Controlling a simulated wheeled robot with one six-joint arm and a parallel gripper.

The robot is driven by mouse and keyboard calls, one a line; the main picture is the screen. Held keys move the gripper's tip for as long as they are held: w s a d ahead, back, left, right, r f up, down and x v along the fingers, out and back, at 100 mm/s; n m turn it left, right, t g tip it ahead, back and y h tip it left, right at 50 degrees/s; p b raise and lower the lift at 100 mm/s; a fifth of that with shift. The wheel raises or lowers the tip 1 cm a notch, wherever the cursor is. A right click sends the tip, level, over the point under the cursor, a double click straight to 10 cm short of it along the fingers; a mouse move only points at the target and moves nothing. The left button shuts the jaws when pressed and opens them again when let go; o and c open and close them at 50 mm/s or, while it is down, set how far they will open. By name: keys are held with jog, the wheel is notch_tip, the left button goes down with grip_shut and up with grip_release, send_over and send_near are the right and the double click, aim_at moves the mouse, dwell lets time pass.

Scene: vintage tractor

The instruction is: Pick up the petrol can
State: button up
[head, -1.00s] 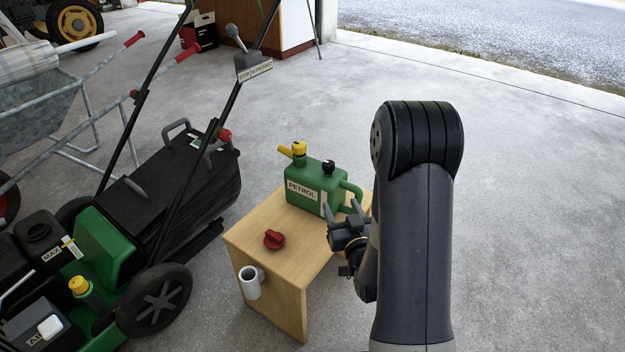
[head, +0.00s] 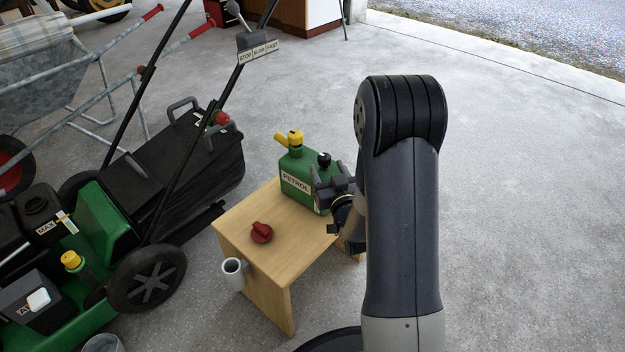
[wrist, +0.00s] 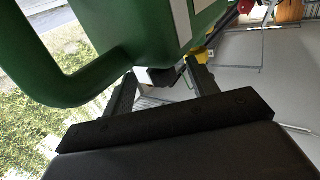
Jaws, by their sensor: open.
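The green petrol can (head: 297,184), labelled PETROL, stands upright on the small wooden table (head: 245,222). It has a yellow spout cap and a black cap on top. My gripper (head: 325,178) is open at the can's right side, in front of the handle in the head view, which it hides. In the wrist view the can (wrist: 135,35) fills the upper left, with its handle curving down at the left. My gripper's fingers (wrist: 160,88) are spread apart just by the can's black cap. I cannot tell whether they touch it.
A red cap (head: 261,233) lies on the table, and a white cup-like holder (head: 233,274) is on its front side. A green lawn mower (head: 105,225) with a black grass box stands close on the left. The floor to the right is clear.

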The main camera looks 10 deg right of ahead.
aim_at(322, 156)
jog(key=shift+w+a+r+b, duration=0.15)
jog(key=shift+w+b, duration=0.2)
jog(key=shift+w, duration=1)
jog(key=shift+w+r+b, duration=0.1)
jog(key=shift+w+b, duration=0.2)
jog(key=shift+w, duration=1)
jog(key=shift+c, duration=0.6)
grip_shut()
jog(key=shift+r, duration=0.1)
